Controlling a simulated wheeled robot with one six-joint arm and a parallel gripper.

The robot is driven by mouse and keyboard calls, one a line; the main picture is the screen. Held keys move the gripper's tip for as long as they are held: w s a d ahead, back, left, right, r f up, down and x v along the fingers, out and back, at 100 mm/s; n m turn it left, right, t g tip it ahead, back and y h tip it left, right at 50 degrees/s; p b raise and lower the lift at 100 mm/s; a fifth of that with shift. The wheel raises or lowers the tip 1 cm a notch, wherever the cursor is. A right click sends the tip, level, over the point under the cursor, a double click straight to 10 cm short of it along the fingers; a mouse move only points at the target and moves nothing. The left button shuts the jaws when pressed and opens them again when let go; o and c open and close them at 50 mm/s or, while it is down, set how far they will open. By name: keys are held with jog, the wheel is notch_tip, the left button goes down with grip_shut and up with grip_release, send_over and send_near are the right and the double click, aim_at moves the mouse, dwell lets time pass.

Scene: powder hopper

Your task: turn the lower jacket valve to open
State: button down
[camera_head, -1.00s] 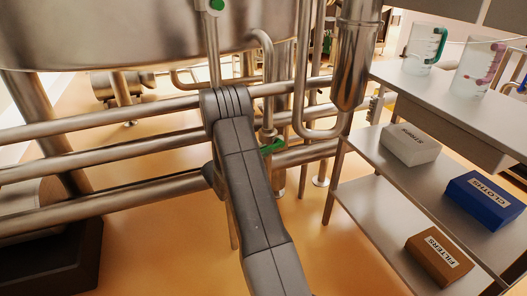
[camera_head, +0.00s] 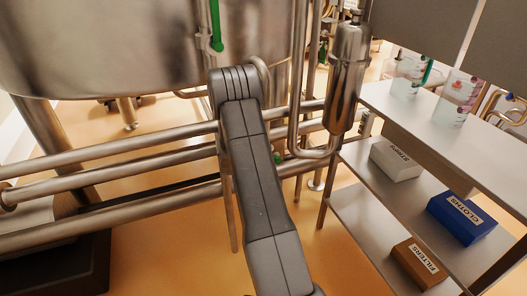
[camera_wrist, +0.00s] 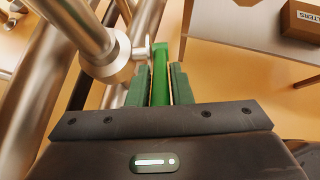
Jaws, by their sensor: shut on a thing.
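In the wrist view, a green lever handle (camera_wrist: 160,62) lies between the dark green finger pads of my gripper (camera_wrist: 160,80). The gripper is shut on it. The lever joins a small stem beside a steel valve body and pipe (camera_wrist: 104,62) at the upper left. In the head view, a small bit of green (camera_head: 277,158) shows just right of my arm, low by the pipes; the rest of this lower valve and my gripper are hidden behind my arm. Another green handle (camera_head: 215,25) hangs upright higher up, in front of the tank.
A large steel tank (camera_head: 100,45) fills the upper left, with horizontal pipes (camera_head: 110,172) below it. A vertical steel canister (camera_head: 346,75) stands right of my arm. A shelf unit (camera_head: 375,225) with labelled boxes and clear jugs stands at the right.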

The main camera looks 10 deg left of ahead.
jog(key=shift+w+d+r+g+y+p, duration=0.4)
jog(key=shift+r+g+y+p, duration=0.2)
jog(key=shift+p, duration=2.15)
jog(key=shift+w+d+r+g+y+p, duration=0.25)
jog(key=shift+w+r+g+y+p, duration=0.35)
jog(key=shift+p, duration=2.1)
jog(key=p, duration=0.2)
jog(key=g+p, duration=0.1)
jog(key=p, duration=0.2)
jog(key=shift+w+d+r+y, duration=0.15)
jog(key=shift+w+d+y, duration=0.1)
jog(key=shift+y, duration=0.15)
jog(key=shift+p, duration=0.5)
jog(key=shift+w+d+g+p, duration=0.1)
jog(key=shift+g+p, duration=0.3)
jog(key=shift+f, duration=0.2)
jog(key=c, duration=1.3)
grip_release()
jog(key=shift+r, duration=0.15)
jog(key=b+v, duration=0.1)
jog(key=v, duration=1.2)
jog(key=shift+r+b, duration=0.25)
jog(key=shift+b, duration=0.15)
